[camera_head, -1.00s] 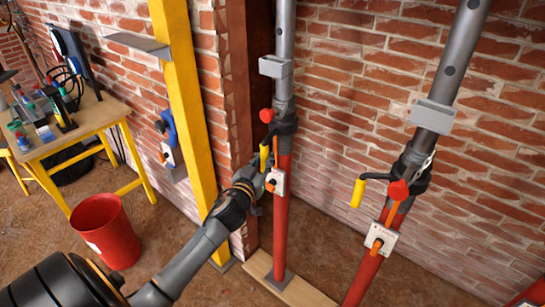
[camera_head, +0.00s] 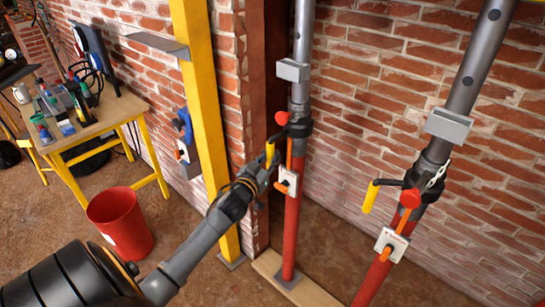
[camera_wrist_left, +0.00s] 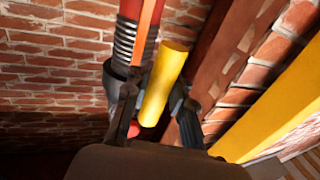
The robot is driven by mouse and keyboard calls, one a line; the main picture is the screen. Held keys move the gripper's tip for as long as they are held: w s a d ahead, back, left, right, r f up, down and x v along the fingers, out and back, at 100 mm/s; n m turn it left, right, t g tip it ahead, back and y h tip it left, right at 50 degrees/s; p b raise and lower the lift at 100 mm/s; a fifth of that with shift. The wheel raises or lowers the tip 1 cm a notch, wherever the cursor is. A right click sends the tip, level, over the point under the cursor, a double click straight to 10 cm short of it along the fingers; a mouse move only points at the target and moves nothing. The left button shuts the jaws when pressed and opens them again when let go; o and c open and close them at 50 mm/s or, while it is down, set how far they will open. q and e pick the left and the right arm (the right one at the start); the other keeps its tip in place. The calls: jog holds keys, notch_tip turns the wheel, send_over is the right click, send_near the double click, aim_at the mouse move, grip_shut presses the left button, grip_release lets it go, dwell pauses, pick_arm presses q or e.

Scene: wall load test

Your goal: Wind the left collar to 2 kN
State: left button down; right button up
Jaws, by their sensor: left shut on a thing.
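The left prop has a grey upper tube, a red lower tube (camera_head: 291,235) and a dark collar (camera_head: 299,128) with a red knob (camera_head: 282,118). A yellow crank handle (camera_head: 270,154) stands at the collar's left side. My left gripper (camera_head: 268,170) is shut on this handle. In the left wrist view the yellow handle (camera_wrist_left: 163,85) is between the two dark fingers (camera_wrist_left: 153,106), beside the threaded tube. A white plate (camera_head: 288,182) with an orange pointer is below the collar; its marks are too small to read. My right gripper is not in view.
A second prop with its own collar (camera_head: 425,172) and yellow handle (camera_head: 370,197) leans at right. A yellow post (camera_head: 205,110) stands left of the left prop. A red bucket (camera_head: 122,225) and a workbench (camera_head: 105,120) are at left. Brick wall is close behind.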

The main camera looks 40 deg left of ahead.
pick_arm(q)
jog(key=c, duration=1.4)
grip_release()
jog(key=shift+s+a+f, duration=0.1)
jog(key=shift+a+f, duration=0.1)
jog(key=shift+a, duration=0.1)
jog(key=shift+o, duration=1.2)
jog(key=shift+s+a+r, duration=0.1)
jog(key=shift+s, duration=0.05)
jog(key=shift+d, duration=0.2)
jog(key=shift+s+d, duration=0.1)
jog(key=shift+s, duration=0.25)
jog(key=v, duration=1.1)
jog(key=shift+s, duration=0.15)
